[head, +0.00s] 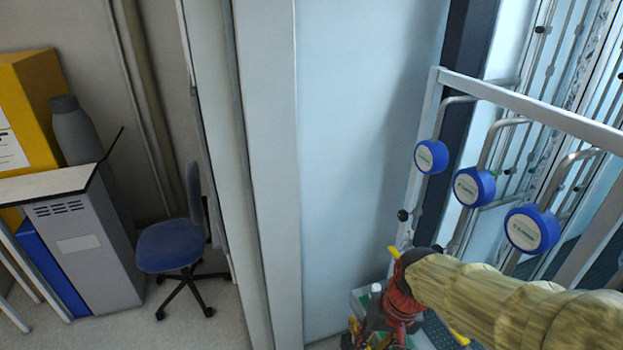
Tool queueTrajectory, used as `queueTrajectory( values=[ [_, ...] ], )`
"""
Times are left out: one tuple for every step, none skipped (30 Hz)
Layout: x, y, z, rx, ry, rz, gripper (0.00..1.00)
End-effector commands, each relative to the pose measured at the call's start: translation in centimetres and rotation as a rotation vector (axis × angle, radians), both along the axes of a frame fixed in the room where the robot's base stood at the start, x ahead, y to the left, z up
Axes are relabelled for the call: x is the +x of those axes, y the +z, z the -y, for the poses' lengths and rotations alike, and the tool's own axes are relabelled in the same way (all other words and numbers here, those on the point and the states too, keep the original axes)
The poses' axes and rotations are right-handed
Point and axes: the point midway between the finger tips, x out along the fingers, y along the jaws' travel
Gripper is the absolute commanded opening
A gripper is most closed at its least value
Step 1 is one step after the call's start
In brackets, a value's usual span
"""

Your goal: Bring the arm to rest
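My arm, in a tan ribbed sleeve, reaches in from the lower right edge in the head view. At its end is my gripper (378,326), a red and dark mechanism with yellow parts, low in the picture right of centre. It points down and away over a box-like surface with pale and green parts. The fingers are small, cluttered and partly cut off by the bottom edge. I cannot tell whether they are open or shut, or whether they touch anything.
Blue-rimmed round gauges (473,187) on bent pipes stand beside a pale metal frame (530,106), close above my arm. A pale column (268,170) stands left of centre. Further left are a blue chair (170,245), a grey cabinet (88,255) and a yellow cabinet (32,82).

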Motion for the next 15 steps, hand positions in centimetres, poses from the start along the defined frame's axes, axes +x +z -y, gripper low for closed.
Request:
queueTrajectory(
  values=[
    [-1.3, -0.7, 0.9, -0.025, 0.016, 0.02, 0.28],
    [-2.1, -0.7, 1.4, -0.041, 0.026, 0.028, 0.28],
    [-3.1, -0.8, 2.1, -0.062, 0.037, 0.042, 0.28],
    [-3.8, -0.8, 2.6, -0.076, 0.045, 0.056, 0.28],
    [-4.4, -0.9, 3.1, -0.092, 0.053, 0.07, 0.28],
    [-5.2, -1.0, 3.7, -0.112, 0.061, 0.092, 0.28],
    [-5.7, -1.1, 4.1, -0.124, 0.065, 0.11, 0.28],
    [-6.1, -1.2, 4.5, -0.136, 0.068, 0.133, 0.28],
    [-6.6, -1.2, 5.0, -0.151, 0.069, 0.167, 0.28],
    [-6.9, -1.3, 5.2, -0.159, 0.068, 0.192, 0.28],
    [-7.2, -1.4, 5.5, -0.165, 0.066, 0.218, 0.28],
    [-7.5, -1.4, 5.7, -0.17, 0.061, 0.253, 0.28],
    [-7.8, -1.4, 5.7, -0.169, 0.056, 0.279, 0.28],
    [-8.0, -1.4, 5.8, -0.17, 0.051, 0.304, 0.28],
    [-8.1, -1.3, 5.9, -0.17, 0.045, 0.335, 0.28]
  ],
)
